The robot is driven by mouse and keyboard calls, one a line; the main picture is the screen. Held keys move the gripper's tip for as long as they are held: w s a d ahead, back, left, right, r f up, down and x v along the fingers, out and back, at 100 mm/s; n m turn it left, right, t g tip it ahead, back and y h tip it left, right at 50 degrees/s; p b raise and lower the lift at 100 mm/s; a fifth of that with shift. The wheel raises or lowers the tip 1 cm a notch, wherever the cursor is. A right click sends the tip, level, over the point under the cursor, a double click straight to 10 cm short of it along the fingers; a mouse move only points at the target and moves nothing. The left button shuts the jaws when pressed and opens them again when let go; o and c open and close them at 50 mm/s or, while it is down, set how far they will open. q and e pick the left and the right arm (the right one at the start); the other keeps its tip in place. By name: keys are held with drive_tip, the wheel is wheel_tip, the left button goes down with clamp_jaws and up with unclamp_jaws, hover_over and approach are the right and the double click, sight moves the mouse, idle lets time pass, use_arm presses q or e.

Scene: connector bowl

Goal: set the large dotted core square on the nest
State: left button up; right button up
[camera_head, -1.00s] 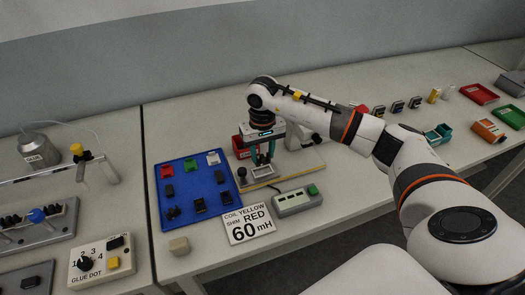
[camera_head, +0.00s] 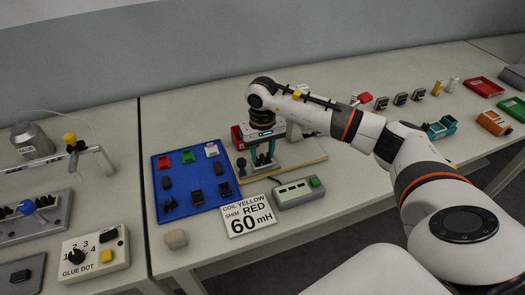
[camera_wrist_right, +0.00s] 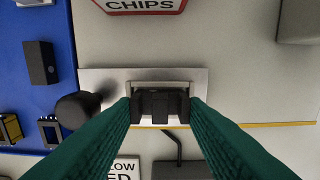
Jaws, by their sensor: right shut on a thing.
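My right gripper (camera_head: 262,161) is shut on a black core (camera_wrist_right: 160,106), which shows between the green fingers in the right wrist view. No dot shows on the part of the core in sight. The nest (camera_wrist_right: 160,86) is a pale grey frame on a metal plate (camera_wrist_right: 107,79). The core is over the nest, and its near edge covers much of the frame. I cannot tell whether the core touches the nest or how squarely it sits. In the head view the gripper and core hide most of the nest. My left gripper is out of view.
A black knob (camera_head: 241,166) stands just left of the nest. A blue tray (camera_head: 180,190) of parts lies further left. A red chips bin (camera_wrist_right: 140,5) is behind. A card (camera_head: 248,218) and a grey box with a green button (camera_head: 297,193) are in front.

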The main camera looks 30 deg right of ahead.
drive_tip(key=o, duration=1.1)
drive_tip(key=shift+c, duration=0.2)
wheel_tip(320, 180, up, 12)
drive_tip(key=b, duration=0.1)
drive_tip(key=shift+b, duration=0.3)
